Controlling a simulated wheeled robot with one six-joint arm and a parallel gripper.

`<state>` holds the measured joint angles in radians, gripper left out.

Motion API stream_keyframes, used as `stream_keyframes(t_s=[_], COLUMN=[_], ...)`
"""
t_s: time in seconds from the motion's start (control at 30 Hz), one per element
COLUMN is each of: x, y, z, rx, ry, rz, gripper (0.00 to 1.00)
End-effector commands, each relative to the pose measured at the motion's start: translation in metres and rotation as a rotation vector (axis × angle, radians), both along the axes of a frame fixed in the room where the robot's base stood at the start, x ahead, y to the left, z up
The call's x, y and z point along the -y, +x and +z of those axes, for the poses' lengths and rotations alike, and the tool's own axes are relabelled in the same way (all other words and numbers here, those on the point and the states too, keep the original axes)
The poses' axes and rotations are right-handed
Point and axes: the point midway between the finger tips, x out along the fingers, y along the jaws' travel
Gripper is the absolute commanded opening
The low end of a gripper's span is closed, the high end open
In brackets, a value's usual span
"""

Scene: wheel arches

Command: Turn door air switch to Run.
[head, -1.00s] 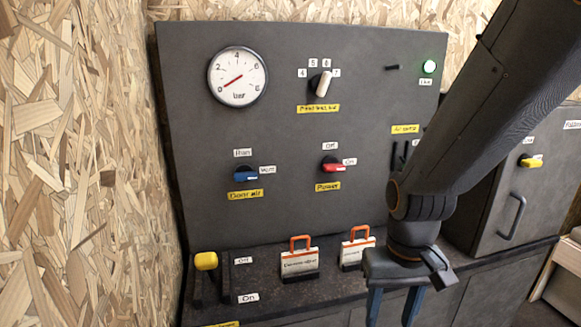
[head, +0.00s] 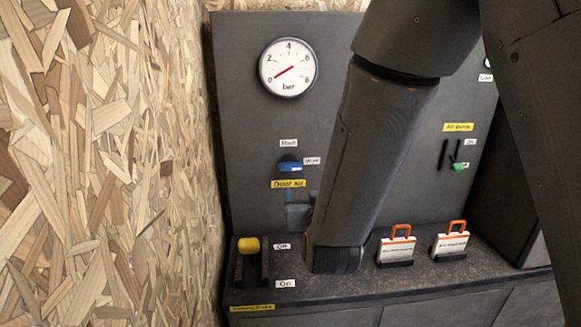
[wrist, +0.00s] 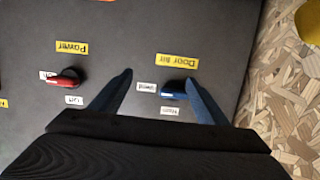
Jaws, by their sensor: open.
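The door air switch (head: 290,166) is a blue knob on the grey panel, above the yellow "Door air" label (head: 288,184). A white "Run" label (head: 289,143) is above it and a "Vent" label (head: 312,160) to its right. Its handle points sideways, toward Vent. In the wrist view, which is upside down, the blue switch (wrist: 174,96) lies between the spread fingers of my open gripper (wrist: 158,76), nearer the right finger. Contact cannot be told. In the head view my gripper (head: 299,213) is just below the switch, partly hidden by my arm.
A pressure gauge (head: 288,68) is above. The red power switch (wrist: 65,79) is left of my gripper in the wrist view. A yellow-topped lever (head: 249,244) and orange-handled tags (head: 397,248) stand on the ledge below. A chipboard wall (head: 100,160) is close at left.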

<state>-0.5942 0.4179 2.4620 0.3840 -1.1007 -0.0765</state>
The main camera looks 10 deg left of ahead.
Motion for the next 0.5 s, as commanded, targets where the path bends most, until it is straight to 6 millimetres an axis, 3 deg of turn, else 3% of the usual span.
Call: stream_keyframes(t_s=[0.1,0.3,0.5], x=[-0.022,-0.035,-0.040], y=[-0.007,-0.012,0.007], z=[0.019,0.036,0.039], rx=[0.119,0.217,0.227], ry=[0.017,0.033,0.034], rz=[0.011,0.012,0.010], gripper=[0.69,0.69,0.69])
